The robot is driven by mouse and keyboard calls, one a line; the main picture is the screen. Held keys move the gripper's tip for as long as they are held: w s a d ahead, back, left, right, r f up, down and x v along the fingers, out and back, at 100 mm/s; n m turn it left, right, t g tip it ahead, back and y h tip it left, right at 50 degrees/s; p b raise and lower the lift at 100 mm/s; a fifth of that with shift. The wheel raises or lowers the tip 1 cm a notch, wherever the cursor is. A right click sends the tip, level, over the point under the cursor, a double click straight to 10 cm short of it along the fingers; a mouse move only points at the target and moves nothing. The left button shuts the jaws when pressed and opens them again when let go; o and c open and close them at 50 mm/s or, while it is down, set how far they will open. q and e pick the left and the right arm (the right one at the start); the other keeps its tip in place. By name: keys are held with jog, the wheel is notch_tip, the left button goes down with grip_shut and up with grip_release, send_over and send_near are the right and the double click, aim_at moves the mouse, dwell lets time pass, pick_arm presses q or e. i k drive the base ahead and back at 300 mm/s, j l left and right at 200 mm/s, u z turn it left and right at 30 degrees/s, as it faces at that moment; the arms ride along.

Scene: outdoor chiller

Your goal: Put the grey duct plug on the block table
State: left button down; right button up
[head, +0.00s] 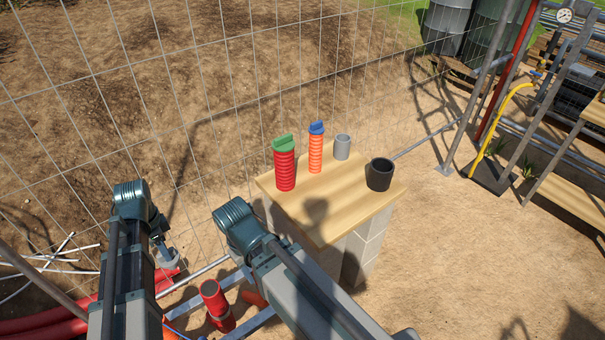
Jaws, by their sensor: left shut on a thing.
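The block table (330,215) has a pale wooden top on grey blocks and stands right of the middle. My left gripper (165,257) points down at the lower left, left of the table and apart from it. It is shut on a small grey thing that looks like the grey duct plug (168,256), mostly hidden by the gripper. A red pipe end lies right below it; I cannot tell whether they touch. My right arm reaches in front of the table's left side, and its gripper is not visible.
On the table stand a red ribbed duct with green top (284,165), an orange one with blue top (316,150), a grey cup-like cylinder (342,148) and a black pot (379,175). The front middle of the top is clear. A wire fence (220,100) runs behind.

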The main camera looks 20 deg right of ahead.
aim_at(330, 206)
jog(key=i+l, duration=0.1)
jog(key=l, duration=0.6)
jog(key=i+l, duration=0.1)
jog(key=l, duration=1.3)
jog(key=i+l, duration=0.15)
jog(key=l, duration=0.5)
